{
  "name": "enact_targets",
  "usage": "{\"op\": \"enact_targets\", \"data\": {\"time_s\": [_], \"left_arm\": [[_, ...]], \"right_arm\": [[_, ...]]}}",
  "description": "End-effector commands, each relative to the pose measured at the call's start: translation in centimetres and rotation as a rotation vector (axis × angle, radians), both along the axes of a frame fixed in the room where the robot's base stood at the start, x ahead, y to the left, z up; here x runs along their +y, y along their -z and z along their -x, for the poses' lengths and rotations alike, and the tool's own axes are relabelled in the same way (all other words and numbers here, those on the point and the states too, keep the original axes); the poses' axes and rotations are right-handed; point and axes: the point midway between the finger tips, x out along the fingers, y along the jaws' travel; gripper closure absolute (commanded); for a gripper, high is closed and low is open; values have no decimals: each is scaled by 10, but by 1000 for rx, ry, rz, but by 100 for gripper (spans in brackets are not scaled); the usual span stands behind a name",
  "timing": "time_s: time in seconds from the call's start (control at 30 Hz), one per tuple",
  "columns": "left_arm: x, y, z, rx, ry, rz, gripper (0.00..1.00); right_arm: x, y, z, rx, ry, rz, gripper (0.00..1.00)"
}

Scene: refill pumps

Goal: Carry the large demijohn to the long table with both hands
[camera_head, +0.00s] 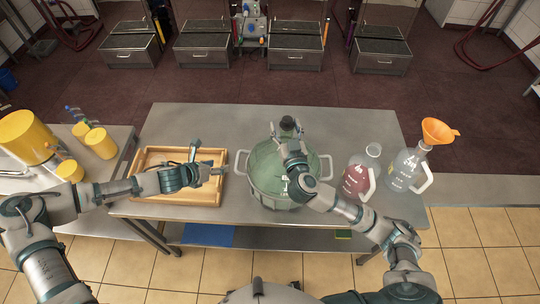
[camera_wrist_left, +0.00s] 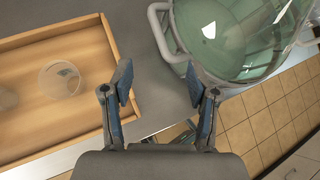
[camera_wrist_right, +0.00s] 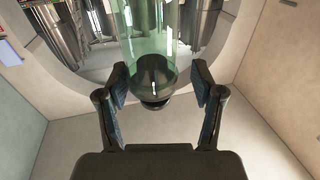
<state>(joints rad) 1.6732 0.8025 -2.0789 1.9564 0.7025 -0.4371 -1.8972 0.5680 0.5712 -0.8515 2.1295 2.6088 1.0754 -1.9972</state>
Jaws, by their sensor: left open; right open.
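The large demijohn (camera_head: 262,178), green glass with a pale loop handle on each side and a dark cap (camera_head: 287,123), stands upright on a grey metal table (camera_head: 190,117). My left gripper (camera_head: 217,171) is open and empty, just left of the demijohn's left handle (camera_head: 242,163). In the left wrist view that handle (camera_wrist_left: 158,30) lies beyond the open fingers, apart from them. My right gripper (camera_head: 285,132) is open at the demijohn's top. In the right wrist view the green neck and dark cap (camera_wrist_right: 154,78) show between its spread fingers. My right arm hides part of the body.
A wooden tray (camera_head: 153,158) lies left of the demijohn with clear cups in it. A red-filled jug (camera_head: 355,180) and a clear jug (camera_head: 405,172) with an orange funnel (camera_head: 437,131) stand on the right. Yellow containers (camera_head: 25,137) stand on a left table. The table's back strip is clear.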

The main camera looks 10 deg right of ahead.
Motion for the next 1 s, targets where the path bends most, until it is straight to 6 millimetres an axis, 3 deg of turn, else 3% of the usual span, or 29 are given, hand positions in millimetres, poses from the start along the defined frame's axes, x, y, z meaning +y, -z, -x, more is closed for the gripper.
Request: {"op": "enact_targets", "data": {"time_s": [0.2, 0.4, 1.0], "left_arm": [[0, 0, 0, 0, 0, 0, 41], [0, 1, -1, 1, 0, 1, 41], [0, 1, 0, 0, 1, 1, 41]], "right_arm": [[-2, 3, 50, 2, -3, 0, 33], [-3, 5, 77, 2, 0, 1, 33], [-3, 4, 83, 1, 0, 1, 33]]}}
